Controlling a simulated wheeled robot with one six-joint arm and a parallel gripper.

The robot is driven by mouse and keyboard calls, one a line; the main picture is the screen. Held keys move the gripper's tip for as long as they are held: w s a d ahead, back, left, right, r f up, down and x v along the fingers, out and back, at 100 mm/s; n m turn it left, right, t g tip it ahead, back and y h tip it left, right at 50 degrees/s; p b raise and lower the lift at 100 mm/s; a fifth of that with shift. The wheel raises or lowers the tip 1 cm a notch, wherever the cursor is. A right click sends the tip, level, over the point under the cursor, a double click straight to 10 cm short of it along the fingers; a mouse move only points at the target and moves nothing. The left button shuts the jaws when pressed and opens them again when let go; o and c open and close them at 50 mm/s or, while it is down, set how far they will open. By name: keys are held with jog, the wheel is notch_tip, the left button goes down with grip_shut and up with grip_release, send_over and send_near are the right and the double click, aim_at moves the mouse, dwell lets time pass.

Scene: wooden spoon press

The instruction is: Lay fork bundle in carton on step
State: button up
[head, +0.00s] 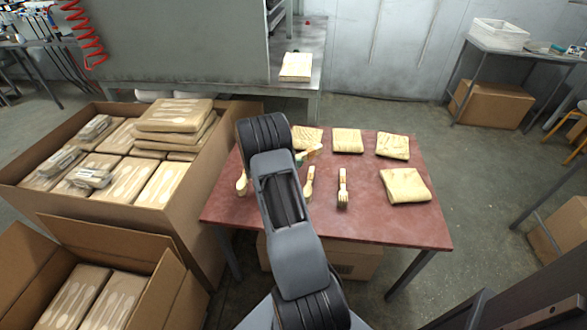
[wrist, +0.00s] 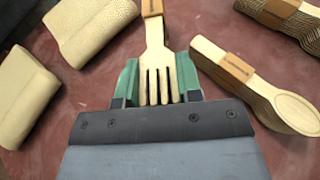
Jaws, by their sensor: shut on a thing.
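My gripper shows in the wrist view (wrist: 155,85), its green fingertips closed on the tine end of a pale wooden fork bundle (wrist: 156,42) with a brown band. In the head view its green tip (head: 299,157) is partly hidden by my arm, over the red table's left part, with the banded bundle (head: 314,148) sticking out to the right. I cannot tell if the bundle touches the table. A large open carton (head: 222,160) stands left of the table, holding wrapped packs. A second open carton (head: 172,290) is at the lower left. Any step under them is not visible.
The red table (head: 300,218) carries another fork bundle (head: 342,190), a spoon bundle (wrist: 255,80) and several tan pouches (head: 405,186). A closed carton (head: 355,262) is under the table. A grey machine (head: 180,50) stands behind.

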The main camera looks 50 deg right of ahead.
jog(key=shift+w+d+f, duration=0.1)
jog(key=shift+w+f, duration=0.1)
jog(key=shift+f, duration=1.65)
jog(key=shift+f+b, duration=0.25)
jog(key=shift+b, duration=0.25)
jog(key=o, duration=0.9)
jog(key=shift+o, duration=0.2)
jog(key=shift+r, duration=0.15)
